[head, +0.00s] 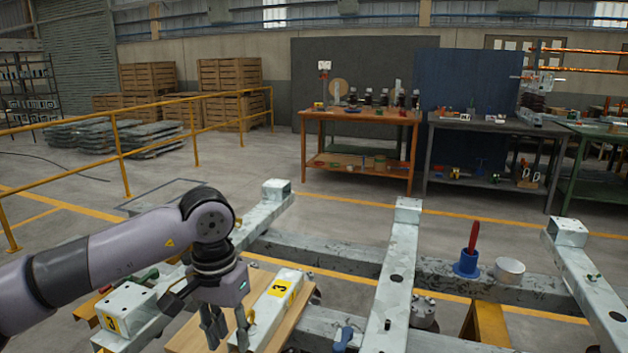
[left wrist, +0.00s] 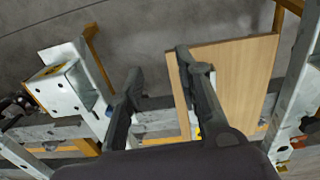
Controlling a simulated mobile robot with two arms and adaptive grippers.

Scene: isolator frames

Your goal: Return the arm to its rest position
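My left arm (head: 140,255) reaches in from the left in the head view, bent downward at the wrist. A wooden board (left wrist: 238,72) lies below, partly behind the right-hand finger. My right gripper is not in view.
Grey frame beams (head: 397,280) cross the foreground. A blue holder with a red-handled tool (head: 467,264) and a white cup (head: 509,270) stand on a beam at right. A yellow railing (head: 120,160) runs behind.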

